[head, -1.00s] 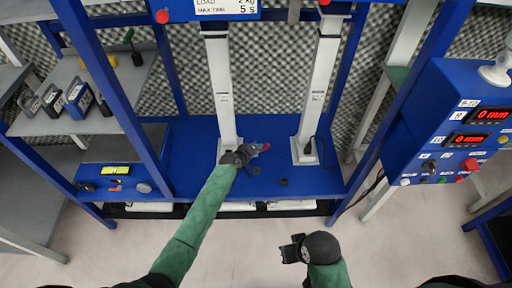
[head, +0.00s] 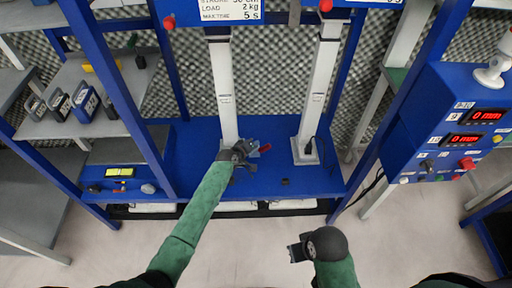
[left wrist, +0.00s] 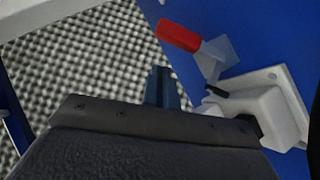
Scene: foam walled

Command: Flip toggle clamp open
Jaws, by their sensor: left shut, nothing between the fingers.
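The toggle clamp's red handle (head: 265,148) shows on the blue base plate, just right of my left gripper (head: 243,153). In the left wrist view the red handle (left wrist: 179,36) leans up and left from a pale metal bracket (left wrist: 216,56), beside a white block (left wrist: 272,108). My left gripper (left wrist: 161,87) is shut and empty, left of and apart from the clamp in that view. The lower part of the clamp is partly hidden. My right gripper (head: 297,250) hangs over the floor, away from the clamp; its finger gap is unclear.
Two white columns (head: 224,90) (head: 318,90) rise from the blue base plate (head: 285,170). A blue control box (head: 440,130) stands at right. A grey shelf (head: 110,115) with several small devices is at left. Open floor (head: 240,245) lies in front.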

